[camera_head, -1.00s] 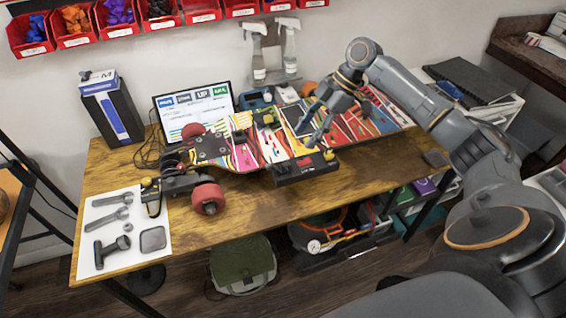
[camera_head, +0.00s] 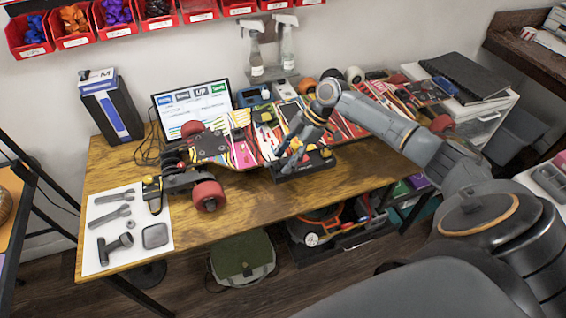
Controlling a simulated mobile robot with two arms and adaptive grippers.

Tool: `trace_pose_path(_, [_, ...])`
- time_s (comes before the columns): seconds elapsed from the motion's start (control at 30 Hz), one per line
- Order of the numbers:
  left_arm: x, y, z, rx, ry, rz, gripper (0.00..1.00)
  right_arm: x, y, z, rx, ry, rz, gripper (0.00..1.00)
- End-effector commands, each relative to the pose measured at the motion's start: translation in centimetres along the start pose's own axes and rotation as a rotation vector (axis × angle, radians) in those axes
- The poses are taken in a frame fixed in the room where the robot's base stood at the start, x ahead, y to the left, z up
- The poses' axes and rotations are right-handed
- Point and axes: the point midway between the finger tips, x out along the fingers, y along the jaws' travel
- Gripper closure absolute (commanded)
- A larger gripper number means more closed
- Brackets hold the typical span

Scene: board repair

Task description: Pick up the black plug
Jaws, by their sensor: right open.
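An electric skateboard with a colourful deck (camera_head: 243,150) lies wheels-up on the wooden table. A black box (camera_head: 303,166) with small yellow parts sits at its front edge. My right gripper (camera_head: 285,160) is open, pointing down over this black box and the deck's middle. The black plug is too small to make out for certain; the gripper's fingers may cover it. I cannot tell whether the fingers touch anything. My left gripper is out of view.
A red wheel (camera_head: 208,195) stands out at the board's left front. Tools lie on a white sheet (camera_head: 130,256) at left. A laptop (camera_head: 194,108) and spray bottles (camera_head: 255,60) stand behind. The table's front strip is clear.

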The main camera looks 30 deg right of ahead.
Motion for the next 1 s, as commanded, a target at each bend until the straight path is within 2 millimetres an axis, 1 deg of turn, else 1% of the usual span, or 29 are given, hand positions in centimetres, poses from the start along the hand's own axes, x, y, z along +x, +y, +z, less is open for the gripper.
trace_pose_path(0.03, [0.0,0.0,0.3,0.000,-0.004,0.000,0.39,0.0,0.0,0.0,0.000,0.000,0.000,0.51])
trace_pose_path(0.17, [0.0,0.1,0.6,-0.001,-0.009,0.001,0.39,0.0,0.0,0.0,0.000,0.000,0.000,0.77])
trace_pose_path(0.2, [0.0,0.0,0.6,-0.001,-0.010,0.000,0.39,0.0,0.0,0.0,0.000,0.000,0.000,0.86])
trace_pose_path(0.27, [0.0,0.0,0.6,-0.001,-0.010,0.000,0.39,0.0,0.0,0.0,0.000,0.000,0.000,0.98])
trace_pose_path(0.3, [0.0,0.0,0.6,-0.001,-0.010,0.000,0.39,0.0,0.0,0.0,0.000,0.000,0.000,1.00])
trace_pose_path(0.57, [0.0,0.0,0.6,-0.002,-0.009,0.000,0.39,-0.1,0.0,0.0,0.000,0.000,0.001,1.00])
trace_pose_path(0.73, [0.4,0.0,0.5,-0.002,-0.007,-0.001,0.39,-0.6,0.1,-0.3,-0.002,0.000,0.002,1.00])
trace_pose_path(0.83, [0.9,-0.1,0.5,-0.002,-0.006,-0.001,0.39,-1.3,0.1,-0.8,-0.004,0.000,0.004,1.00])
trace_pose_path(0.93, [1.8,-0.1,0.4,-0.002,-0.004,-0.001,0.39,-2.6,0.2,-1.6,-0.005,0.000,0.006,1.00])
trace_pose_path(1.0, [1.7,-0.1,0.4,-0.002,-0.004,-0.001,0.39,-3.6,-1.0,-2.1,-0.004,-0.002,0.001,1.00])
